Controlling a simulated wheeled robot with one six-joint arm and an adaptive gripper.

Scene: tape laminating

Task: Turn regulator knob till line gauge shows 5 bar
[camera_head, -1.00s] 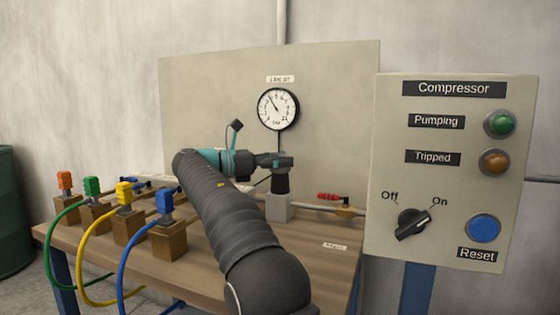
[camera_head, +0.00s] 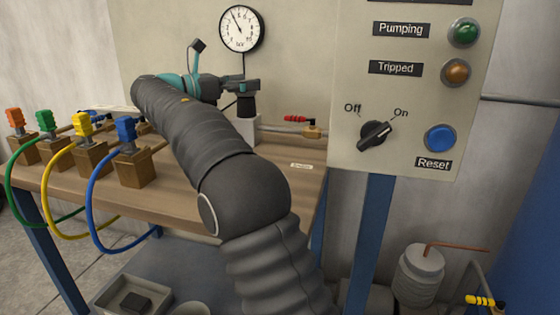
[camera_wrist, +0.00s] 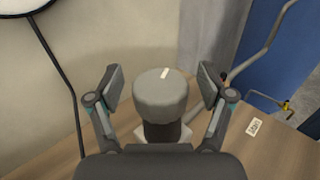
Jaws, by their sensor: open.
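The regulator knob (camera_wrist: 160,105) is a grey cylinder with a short white mark on top, near its far edge in the wrist view. In the head view the knob (camera_head: 246,106) is dark and sits upright above a pale block on the bench. My gripper (camera_wrist: 160,86) is open, with one finger on each side of the knob. A gap shows between each finger and the knob. In the head view my gripper (camera_head: 242,88) is at the knob's top. The round line gauge (camera_head: 242,28) hangs on the panel; its needle points up and left, its numbers too small to read.
The compressor panel (camera_head: 345,150) stands at the right, its selector (camera_head: 375,135) pointing toward On. A red-handled valve (camera_head: 300,120) is on the pipe right of the knob. Several coloured hose plugs, including a blue one (camera_head: 126,130), stand on wooden blocks at the left.

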